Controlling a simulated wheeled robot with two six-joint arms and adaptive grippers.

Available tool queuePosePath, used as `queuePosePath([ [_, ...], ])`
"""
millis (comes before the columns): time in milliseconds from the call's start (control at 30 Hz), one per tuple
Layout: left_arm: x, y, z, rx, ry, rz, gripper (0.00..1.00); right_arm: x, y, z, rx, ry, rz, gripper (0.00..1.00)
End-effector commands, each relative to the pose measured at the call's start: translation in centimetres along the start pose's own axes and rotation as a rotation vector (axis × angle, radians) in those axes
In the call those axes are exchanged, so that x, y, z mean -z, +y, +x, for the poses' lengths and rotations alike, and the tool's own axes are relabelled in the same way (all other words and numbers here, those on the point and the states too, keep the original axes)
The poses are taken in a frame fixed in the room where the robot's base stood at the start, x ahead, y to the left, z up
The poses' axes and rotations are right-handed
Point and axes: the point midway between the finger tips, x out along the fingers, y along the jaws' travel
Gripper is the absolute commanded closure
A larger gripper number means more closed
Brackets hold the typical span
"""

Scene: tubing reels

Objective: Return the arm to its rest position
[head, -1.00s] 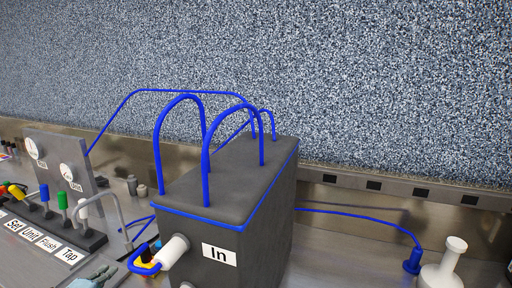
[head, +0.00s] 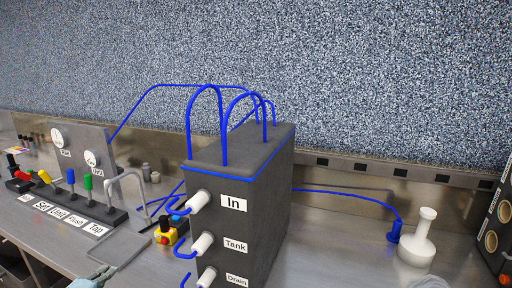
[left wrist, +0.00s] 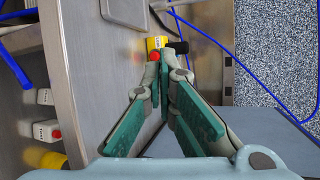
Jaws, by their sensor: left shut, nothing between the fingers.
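My left gripper (head: 101,274) shows at the bottom left edge of the head view, over the front of the metal counter. Only its pale green tip part and a bit of the arm are in that view. In the left wrist view the two green-padded fingers of the left gripper (left wrist: 165,62) meet at their tips, with nothing between them. A yellow block with a red button (left wrist: 157,45) lies beyond the fingertips in that view.
A dark box labelled In, Tank and Drain (head: 262,170) stands on the counter with blue tubes (head: 207,88) looping above it. A tap row with coloured handles (head: 87,207) is at left. A white flask (head: 417,245) stands right. A shallow sink (head: 120,249) is near the gripper.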

Motion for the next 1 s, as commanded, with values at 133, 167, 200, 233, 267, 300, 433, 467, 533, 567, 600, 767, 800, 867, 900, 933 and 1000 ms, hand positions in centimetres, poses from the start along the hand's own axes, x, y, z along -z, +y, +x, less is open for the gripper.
queuePosePath([
  [133, 0.0, -0.2, 0.0, 0.008, 0.0, -0.117, 1.0, -0.1, 0.0, 0.0, 0.0, -0.001, 0.0, 0.6],
  [167, -0.1, -0.1, 0.0, 0.009, -0.002, -0.144, 1.0, -0.1, 0.0, 0.0, 0.0, -0.001, 0.0, 0.6],
  [200, -0.3, 0.1, 0.1, 0.008, -0.007, -0.18, 1.0, -0.1, 0.0, 0.0, 0.0, -0.001, 0.0, 0.6],
  [233, -0.6, 0.3, 0.1, 0.005, -0.013, -0.209, 1.0, -0.1, 0.0, 0.0, 0.0, -0.001, 0.0, 0.6],
  [267, -0.8, 0.6, 0.2, 0.002, -0.019, -0.238, 1.0, 0.0, 0.0, 0.0, 0.0, 0.0, 0.0, 0.6],
  [300, -1.2, 1.2, 0.3, -0.006, -0.03, -0.28, 1.0, 0.1, 0.0, 0.0, 0.0, 0.002, 0.0, 0.6],
  [433, -2.4, 4.1, 0.7, -0.04, -0.075, -0.43, 1.0, 0.5, 0.0, 0.1, 0.0, 0.009, 0.0, 0.6],
  [467, -2.5, 5.1, 0.7, -0.051, -0.086, -0.464, 1.0, 0.6, 0.0, 0.2, 0.0, 0.01, 0.0, 0.6],
  [533, -2.8, 7.6, 0.8, -0.079, -0.113, -0.544, 1.0, 0.6, 0.0, 0.4, 0.0, 0.01, 0.0, 0.6],
  [567, -2.9, 8.8, 0.8, -0.093, -0.127, -0.581, 1.0, 0.5, 0.0, 0.5, 0.0, 0.01, 0.0, 0.6],
  [600, -2.9, 10.7, 0.7, -0.115, -0.147, -0.633, 1.0, 0.5, 0.0, 0.8, 0.0, 0.009, 0.0, 0.6],
  [767, -2.1, 19.6, -0.2, -0.215, -0.239, -0.843, 1.0, 0.0, -0.1, 1.8, 0.0, 0.003, 0.0, 0.6],
  [800, -1.5, 22.4, -0.8, -0.247, -0.268, -0.899, 1.0, -0.1, -0.2, 2.1, 0.0, 0.001, 0.0, 0.6],
  [867, -0.5, 27.1, -1.9, -0.301, -0.318, -0.985, 1.0, -0.3, -0.2, 2.7, 0.0, 0.0, 0.0, 0.6],
  [900, 0.5, 30.6, -3.0, -0.345, -0.358, -1.045, 1.0, -0.3, -0.2, 3.2, 0.0, 0.0, 0.0, 0.6],
  [933, 1.4, 33.4, -4.0, -0.38, -0.39, -1.09, 1.0, -0.3, -0.3, 3.6, 0.0, 0.0, 0.0, 0.6],
  [1000, 4.1, 40.2, -7.0, -0.471, -0.472, -1.191, 1.0, -0.4, -0.3, 4.7, 0.0, 0.0, 0.0, 0.6],
])
